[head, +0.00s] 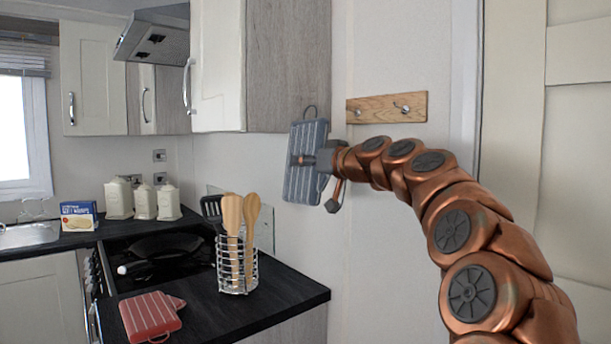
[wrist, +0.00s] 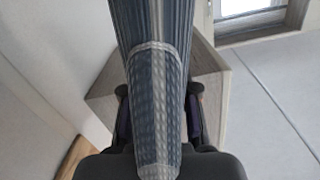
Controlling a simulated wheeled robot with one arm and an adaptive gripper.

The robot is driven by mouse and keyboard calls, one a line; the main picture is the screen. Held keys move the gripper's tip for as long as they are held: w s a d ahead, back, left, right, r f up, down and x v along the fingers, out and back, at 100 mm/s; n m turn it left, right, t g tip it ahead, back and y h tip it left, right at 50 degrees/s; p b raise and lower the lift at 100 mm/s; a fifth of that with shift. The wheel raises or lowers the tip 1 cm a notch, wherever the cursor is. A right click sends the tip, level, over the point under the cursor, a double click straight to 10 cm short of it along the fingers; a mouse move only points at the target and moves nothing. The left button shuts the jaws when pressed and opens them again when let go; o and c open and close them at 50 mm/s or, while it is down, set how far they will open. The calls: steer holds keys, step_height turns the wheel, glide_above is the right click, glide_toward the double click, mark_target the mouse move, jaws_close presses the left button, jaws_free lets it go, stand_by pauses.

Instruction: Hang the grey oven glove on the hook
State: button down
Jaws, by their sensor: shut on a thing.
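The grey oven glove (head: 306,180) is striped and hangs upright in the air, its dark loop (head: 309,110) standing up at the top. My gripper (head: 318,160) is shut on the glove around its middle. In the wrist view the glove (wrist: 158,60) runs up between the two fingers of my gripper (wrist: 159,105). The hook (head: 403,107) is a metal one on a wooden board on the wall, to the right of the glove. Another hook (head: 358,113) sits at the board's left, close to my wrist. The loop is apart from both hooks.
A wall cabinet (head: 289,65) stands just above and left of the glove. Below, a dark worktop (head: 285,292) carries a utensil rack (head: 238,275) and a red oven glove (head: 151,315). The wooden board (head: 380,106) also shows in the wrist view (wrist: 78,157).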

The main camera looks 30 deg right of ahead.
steer(key=shift+s+d+r+t+b, duration=0.25)
steer(key=shift+d+r, duration=0.15)
steer(key=shift+d, duration=0.15)
steer(key=shift+s+d+r+t+b, duration=0.15)
steer(key=shift+s+d+r+t, duration=0.1)
steer(key=shift+d+r, duration=0.4)
steer(key=shift+r, duration=0.05)
steer(key=shift+w+d, duration=0.1)
steer(key=shift+d, duration=0.05)
steer(key=w+d+f+p, duration=0.2)
steer(key=d, duration=0.7)
steer(key=shift+f, duration=0.15)
stand_by(0.3)
stand_by(0.6)
